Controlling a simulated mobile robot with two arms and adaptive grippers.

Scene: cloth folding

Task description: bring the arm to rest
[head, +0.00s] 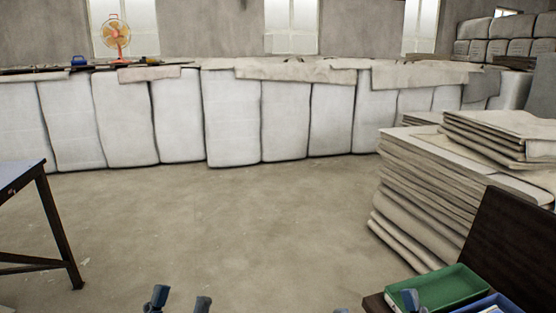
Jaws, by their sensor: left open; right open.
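My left gripper (180,301) shows at the bottom edge, left of centre. Its two fingertips are apart with bare floor between them, and it holds nothing that I can see. My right gripper (377,305) shows at the bottom edge, right of centre. Its fingertips are apart, one of them in front of a green tray (440,288). Only the tips of both grippers are in view; the arms behind them are cut off. No cloth is visible in either gripper.
A dark table (22,176) stands at the left edge. A tall stack of folded sheets (415,200) stands at the right, near a dark board (510,245) and a blue tray (492,304). White bales (232,120) line the back. The floor (225,215) between is clear.

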